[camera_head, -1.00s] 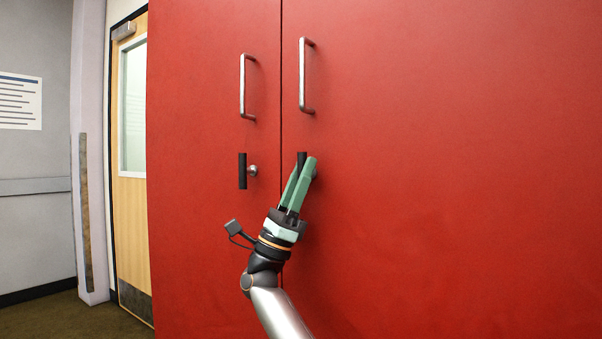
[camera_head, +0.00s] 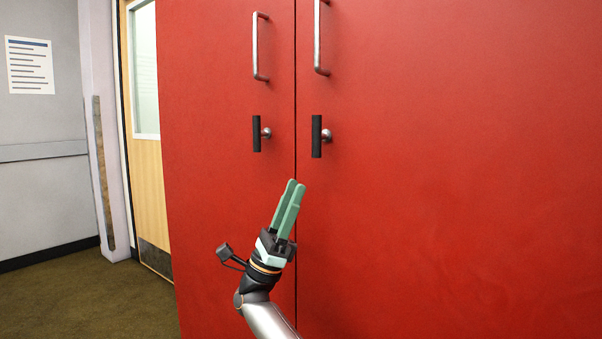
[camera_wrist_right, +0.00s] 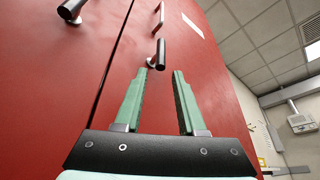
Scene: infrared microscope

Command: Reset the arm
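My right gripper (camera_head: 295,185) has two green fingers and is in front of the red double doors, near the seam. It is below the black T-shaped handles and apart from them. In the right wrist view its fingers (camera_wrist_right: 161,72) stand apart with nothing between them, so it is open and empty. The right door's black handle (camera_head: 317,136) shows beyond the fingertips in the wrist view (camera_wrist_right: 162,54). My left gripper is not in view.
The red doors (camera_head: 450,180) fill most of the view and are shut. The left black handle (camera_head: 257,133) and metal pull bars (camera_head: 256,48) (camera_head: 318,40) stick out. A wooden door (camera_head: 150,190) and a grey wall (camera_head: 40,120) stand at left. The floor (camera_head: 90,300) there is clear.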

